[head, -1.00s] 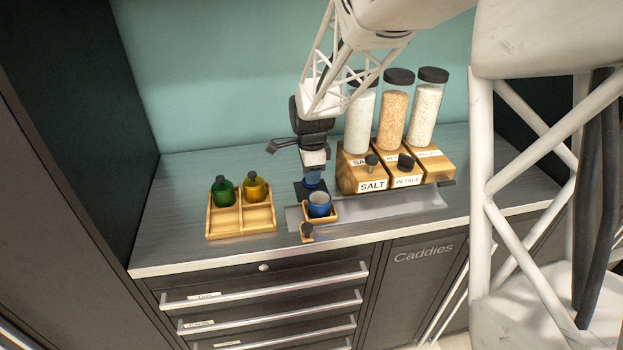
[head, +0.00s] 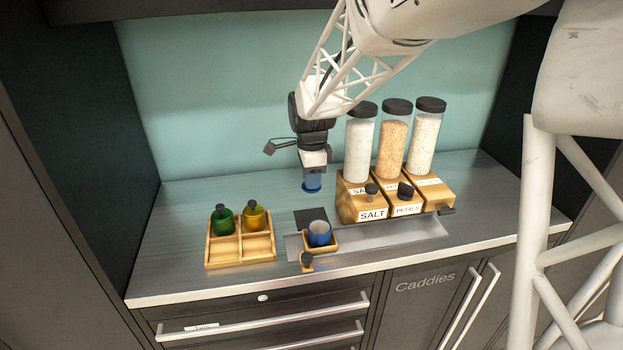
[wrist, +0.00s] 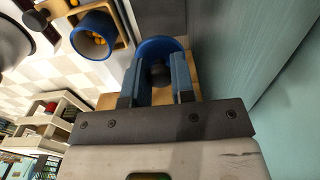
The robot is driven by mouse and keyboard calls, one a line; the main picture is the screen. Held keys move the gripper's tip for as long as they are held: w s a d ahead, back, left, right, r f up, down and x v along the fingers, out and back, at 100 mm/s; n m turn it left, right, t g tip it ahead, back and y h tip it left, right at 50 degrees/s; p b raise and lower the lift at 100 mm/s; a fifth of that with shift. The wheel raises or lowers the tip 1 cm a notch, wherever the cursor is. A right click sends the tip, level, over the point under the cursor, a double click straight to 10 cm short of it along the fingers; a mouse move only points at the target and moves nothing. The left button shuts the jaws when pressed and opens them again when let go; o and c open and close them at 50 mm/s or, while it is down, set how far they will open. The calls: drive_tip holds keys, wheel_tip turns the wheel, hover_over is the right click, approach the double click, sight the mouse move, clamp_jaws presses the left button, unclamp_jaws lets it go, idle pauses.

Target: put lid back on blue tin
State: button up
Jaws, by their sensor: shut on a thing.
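The blue tin (head: 320,233) stands open and upright in a small wooden holder on the counter's metal strip. Its open mouth, with yellow-orange bits inside, shows in the wrist view (wrist: 95,36). My gripper (head: 313,180) is raised above the counter, behind and above the tin. It is shut on the blue lid (head: 312,188). In the wrist view the round blue lid (wrist: 160,46) lies beyond the fingers, which pinch its dark knob (wrist: 159,73). The lid is apart from the tin.
A dark square pad (head: 310,217) behind the tin is bare. A wooden tray (head: 240,249) at left holds a green tin (head: 222,222) and a yellow tin (head: 254,217). Tall jars on wooden dispensers (head: 361,203) stand at right.

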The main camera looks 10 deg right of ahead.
idle(0.3)
drive_tip(key=s+r, duration=0.2)
drive_tip(key=s, duration=0.8)
drive_tip(key=shift+r, duration=0.35)
drive_tip(key=shift+f, duration=0.2)
drive_tip(key=shift+f, duration=3)
drive_tip(key=shift+f, duration=0.15)
idle(0.5)
drive_tip(key=o, duration=1.5)
drive_tip(key=shift+c, duration=0.2)
wheel_tip(320, 180, up, 7)
idle(1.0)
